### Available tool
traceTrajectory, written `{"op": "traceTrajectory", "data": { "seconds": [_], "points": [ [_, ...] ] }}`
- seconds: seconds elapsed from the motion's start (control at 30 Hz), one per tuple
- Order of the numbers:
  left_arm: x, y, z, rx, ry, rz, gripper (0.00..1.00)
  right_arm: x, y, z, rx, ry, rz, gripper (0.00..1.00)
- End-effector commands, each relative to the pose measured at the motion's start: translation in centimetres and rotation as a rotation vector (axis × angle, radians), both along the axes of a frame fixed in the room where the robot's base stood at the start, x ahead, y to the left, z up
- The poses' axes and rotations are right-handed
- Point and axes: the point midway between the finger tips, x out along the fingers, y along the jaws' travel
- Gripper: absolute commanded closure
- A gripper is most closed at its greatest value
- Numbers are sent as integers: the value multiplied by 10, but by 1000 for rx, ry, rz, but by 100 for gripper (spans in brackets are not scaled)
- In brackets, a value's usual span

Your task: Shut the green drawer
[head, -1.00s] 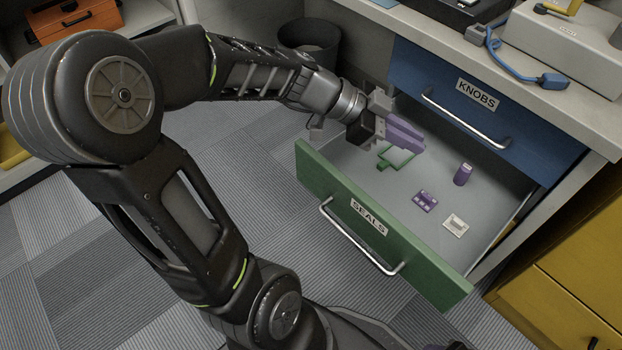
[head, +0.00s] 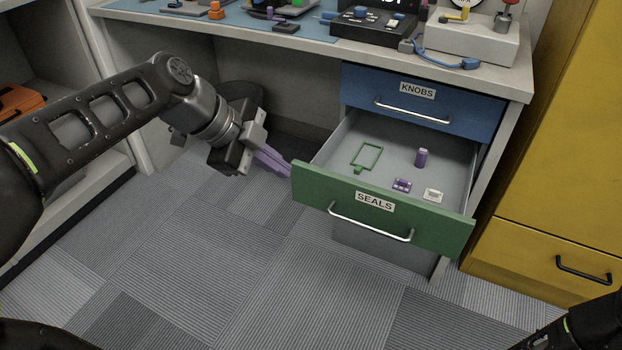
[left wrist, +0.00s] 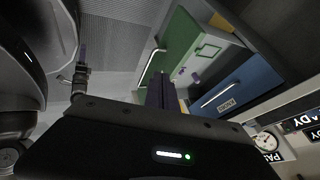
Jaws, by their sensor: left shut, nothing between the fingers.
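The green drawer (head: 335,205), labelled SEALS with a silver handle (head: 370,222), stands open below the blue drawer. Its green front and grey inside also show in the left wrist view (left wrist: 180,45). My left gripper (head: 283,168) is shut and empty, its purple fingers just left of the green front's left end. I cannot tell whether they touch it. In the left wrist view those fingers (left wrist: 162,92) point toward the drawer. My right gripper (left wrist: 82,56) shows small at the left of that view; its jaw state is unclear.
The drawer holds a green frame (head: 368,157), a purple cylinder (head: 421,158), a small purple part (head: 402,185) and a white part (head: 433,195). The blue KNOBS drawer (head: 460,108) is shut. A yellow cabinet (head: 550,140) stands at right. Carpet before the drawer is clear.

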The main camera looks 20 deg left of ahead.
Motion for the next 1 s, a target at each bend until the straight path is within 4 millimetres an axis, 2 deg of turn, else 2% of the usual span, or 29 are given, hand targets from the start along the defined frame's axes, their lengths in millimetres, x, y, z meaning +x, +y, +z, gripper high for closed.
{"op": "traceTrajectory", "data": {
  "seconds": [0.17, 0.37, 0.8, 1.0],
  "points": [
    [1, -1, -3, -1, 1, 0, 100, 0, 0, -1, 0, 0, 0, 58],
    [8, -8, -18, -1, 2, 0, 100, 1, 0, -8, 0, -2, -1, 58],
    [45, -42, -86, -3, 4, -1, 100, 5, 1, -37, -2, -13, -7, 58],
    [74, -43, -82, -3, 1, 0, 100, 6, 1, -39, -3, -16, -8, 58]
  ]
}}
